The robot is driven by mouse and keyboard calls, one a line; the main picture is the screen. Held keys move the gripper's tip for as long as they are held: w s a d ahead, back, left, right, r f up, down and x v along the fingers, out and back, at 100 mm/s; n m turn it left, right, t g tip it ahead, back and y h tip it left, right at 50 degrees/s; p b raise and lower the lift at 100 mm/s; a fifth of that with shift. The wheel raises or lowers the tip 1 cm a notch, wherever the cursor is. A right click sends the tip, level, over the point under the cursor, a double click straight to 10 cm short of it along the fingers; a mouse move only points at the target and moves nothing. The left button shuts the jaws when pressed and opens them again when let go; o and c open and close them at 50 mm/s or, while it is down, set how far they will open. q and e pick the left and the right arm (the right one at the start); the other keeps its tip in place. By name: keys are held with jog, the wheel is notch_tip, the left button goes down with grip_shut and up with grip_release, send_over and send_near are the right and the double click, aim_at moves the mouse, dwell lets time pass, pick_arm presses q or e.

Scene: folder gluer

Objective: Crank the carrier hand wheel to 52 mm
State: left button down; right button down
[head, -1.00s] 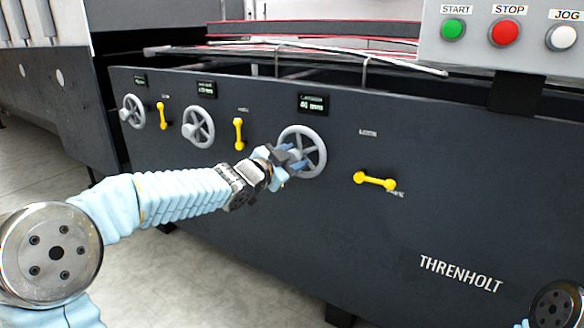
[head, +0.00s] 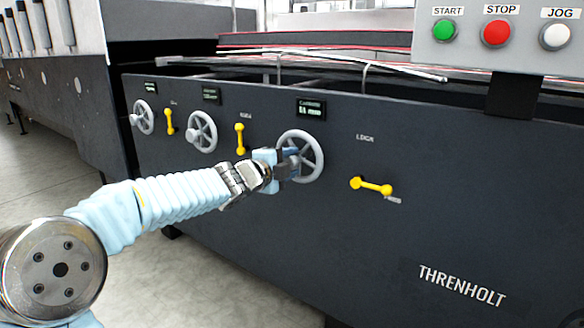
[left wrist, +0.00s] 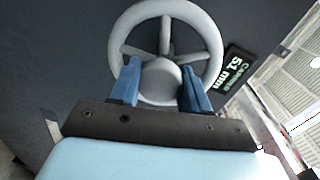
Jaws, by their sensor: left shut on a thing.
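The carrier hand wheel (head: 313,148) is a grey spoked wheel on the dark machine panel, below a small display (head: 311,107). In the left wrist view the wheel (left wrist: 165,18) fills the upper middle, and the carrier display (left wrist: 236,70) beside it reads 51 mm. My left gripper (head: 290,162) is at the wheel's centre. Its two blue fingers (left wrist: 160,84) are shut on the round grey hub, one on each side. My right gripper is not in view.
Two more hand wheels (head: 202,131) (head: 143,117) and upright yellow levers (head: 240,138) (head: 169,121) are to the left. A yellow lever (head: 371,187) lies nearly level to the right. START, STOP and JOG buttons (head: 497,33) are at upper right. The lower panel is clear.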

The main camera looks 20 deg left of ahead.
pick_arm(q)
jog(key=shift+d+f+m, duration=0.15)
jog(key=shift+f+m, duration=0.15)
jog(key=shift+m, duration=0.1)
jog(key=c, duration=0.6)
grip_release()
jog(key=shift+c, duration=0.2)
jog(key=shift+o, duration=0.3)
jog(key=shift+r, duration=0.15)
jog(key=shift+s, duration=0.1)
jog(key=p+v, duration=0.2)
jog(key=v, duration=1.1)
jog(key=shift+s, duration=0.3)
